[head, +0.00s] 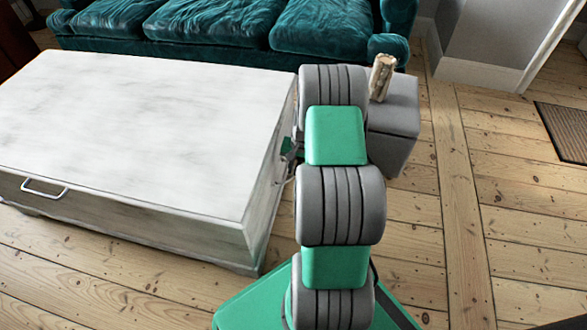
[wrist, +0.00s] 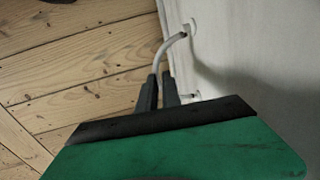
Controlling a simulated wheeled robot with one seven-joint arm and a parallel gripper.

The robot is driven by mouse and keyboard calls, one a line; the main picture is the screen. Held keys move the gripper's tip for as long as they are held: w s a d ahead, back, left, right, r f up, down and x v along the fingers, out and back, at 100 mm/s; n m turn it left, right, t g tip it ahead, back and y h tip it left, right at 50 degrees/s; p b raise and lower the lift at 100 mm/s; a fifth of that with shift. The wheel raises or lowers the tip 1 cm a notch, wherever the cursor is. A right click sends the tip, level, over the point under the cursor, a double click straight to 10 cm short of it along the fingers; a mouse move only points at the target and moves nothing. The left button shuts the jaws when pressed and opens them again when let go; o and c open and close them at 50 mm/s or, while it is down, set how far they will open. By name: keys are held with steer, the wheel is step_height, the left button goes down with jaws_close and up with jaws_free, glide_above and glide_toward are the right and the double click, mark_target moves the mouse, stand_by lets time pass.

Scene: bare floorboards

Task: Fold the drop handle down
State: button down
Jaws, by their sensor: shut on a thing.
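A pale, whitewashed wooden chest (head: 140,110) stands on the floor at the left of the head view. Its side wall (wrist: 250,60) fills the right of the wrist view. A light grey curved drop handle (wrist: 169,46) stands out from that wall, joined to it by one mount (wrist: 189,27) at the top and another lower down. My gripper (wrist: 159,86) is shut on the handle's bar, its dark fingers close together around it. In the head view my gripper (head: 288,155) is beside the chest's right end, mostly hidden by my arm.
A second metal handle (head: 44,188) is on the chest's front. A teal sofa (head: 220,22) stands behind. A grey block (head: 397,125) with a small wooden piece (head: 381,77) on it is right of my arm. Bare floorboards (head: 450,220) are clear at the right, with a brown mat (head: 566,130) beyond.

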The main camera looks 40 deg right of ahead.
steer(key=shift+s+d+f, duration=0.1)
steer(key=shift+s+f, duration=0.05)
step_height(320, 180, down, 6)
steer(key=t+y+b, duration=0.5)
steer(key=t+y, duration=0.3)
steer(key=t, duration=0.1)
steer(key=shift+a+f, duration=0.15)
steer(key=shift+a, duration=0.05)
stand_by(0.4)
stand_by(0.4)
steer(key=c, duration=1.5)
jaws_free()
steer(key=shift+w, duration=0.2)
steer(key=shift+c, duration=0.2)
steer(key=p+v, duration=0.1)
steer(key=v, duration=0.7)
steer(key=shift+p, duration=0.35)
